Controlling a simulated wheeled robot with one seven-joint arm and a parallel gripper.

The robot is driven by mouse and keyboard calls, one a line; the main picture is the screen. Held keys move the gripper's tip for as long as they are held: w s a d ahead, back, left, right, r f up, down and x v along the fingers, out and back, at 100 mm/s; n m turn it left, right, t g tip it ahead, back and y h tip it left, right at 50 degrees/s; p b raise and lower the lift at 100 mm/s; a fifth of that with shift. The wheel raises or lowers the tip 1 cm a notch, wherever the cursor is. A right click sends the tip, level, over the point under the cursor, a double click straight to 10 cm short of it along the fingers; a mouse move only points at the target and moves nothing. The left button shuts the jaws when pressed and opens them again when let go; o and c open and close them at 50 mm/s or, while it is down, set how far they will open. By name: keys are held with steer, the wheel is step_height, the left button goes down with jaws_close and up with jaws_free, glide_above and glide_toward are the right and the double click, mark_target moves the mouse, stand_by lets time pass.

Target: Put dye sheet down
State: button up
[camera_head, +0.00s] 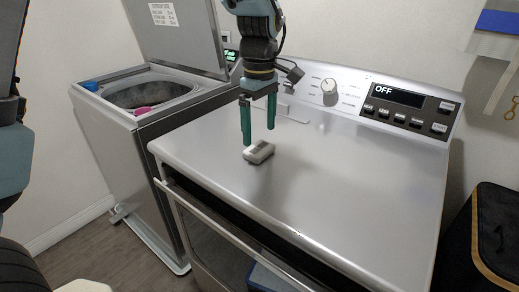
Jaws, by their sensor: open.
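A small grey-white block with a darker patch on top, which seems to be the dye sheet (259,153), lies on the silver top (340,180) of the front machine, towards its left side. My gripper (259,136) points down with its two green fingers apart. The fingers are just above and behind the block, and nothing shows between them. The left fingertip comes close to the block's left end; I cannot tell whether they touch.
A topload washer (120,130) stands at the left with its lid (178,30) raised. A blue item (90,86) and a pink item (145,111) are on its rim. A control panel (408,100) runs along the back. The silver top's right side is clear. A black hamper (490,240) stands right.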

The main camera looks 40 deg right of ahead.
mark_target(259, 148)
steer(key=shift+a+f+p, duration=0.1)
steer(key=shift+f+p, duration=0.5)
steer(key=shift+f, duration=1.7)
steer(key=c, duration=1.1)
